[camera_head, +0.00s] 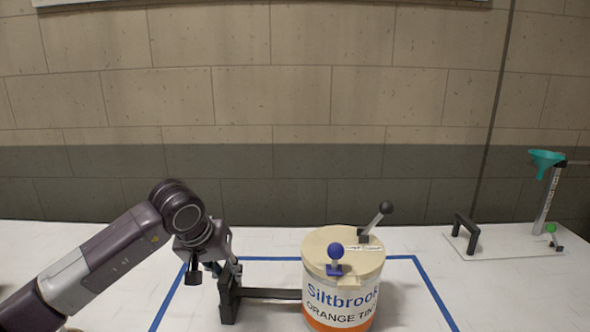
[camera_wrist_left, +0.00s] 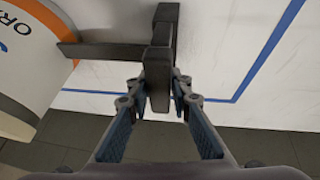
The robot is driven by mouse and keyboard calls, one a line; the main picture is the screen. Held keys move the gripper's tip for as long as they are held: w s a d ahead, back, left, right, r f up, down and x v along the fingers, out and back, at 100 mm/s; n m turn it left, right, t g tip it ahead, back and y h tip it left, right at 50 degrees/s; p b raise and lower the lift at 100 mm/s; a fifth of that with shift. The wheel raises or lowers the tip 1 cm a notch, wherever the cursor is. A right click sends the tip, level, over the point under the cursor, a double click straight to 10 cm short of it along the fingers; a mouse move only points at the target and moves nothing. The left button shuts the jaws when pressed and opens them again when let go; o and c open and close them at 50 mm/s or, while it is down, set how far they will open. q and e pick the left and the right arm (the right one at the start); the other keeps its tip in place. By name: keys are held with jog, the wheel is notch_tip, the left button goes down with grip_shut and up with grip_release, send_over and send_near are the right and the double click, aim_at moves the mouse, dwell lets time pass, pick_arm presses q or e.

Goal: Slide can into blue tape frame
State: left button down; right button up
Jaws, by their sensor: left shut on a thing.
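The can (camera_head: 345,290), cream with an orange band and "Siltbrook ORANGE TINT" lettering, stands upright on the table. The blue tape frame (camera_head: 432,290) shows left, right and behind it; its near side is out of view. The can stands between the left and right lines. Its dark side handle (camera_head: 270,294) points left. My left gripper (camera_head: 214,270) is shut on the handle's outer end; in the left wrist view the fingers (camera_wrist_left: 160,92) straddle that end. The can's side (camera_wrist_left: 30,60) and the tape (camera_wrist_left: 268,52) show there too. My right gripper is not in view.
The can's lid carries a blue knob (camera_head: 335,260) and a black-knobbed lever (camera_head: 376,221). A clear plate (camera_head: 495,240) with a black handle, a stand and a teal funnel (camera_head: 546,160) is at the back right. A brick wall (camera_head: 300,180) rises behind the table.

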pick_arm(q)
jog(key=shift+w+r, duration=0.1)
jog(key=shift+w, duration=1.75)
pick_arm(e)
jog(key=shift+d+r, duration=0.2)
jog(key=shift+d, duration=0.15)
pick_arm(q)
jog(key=c, duration=1.7)
grip_release()
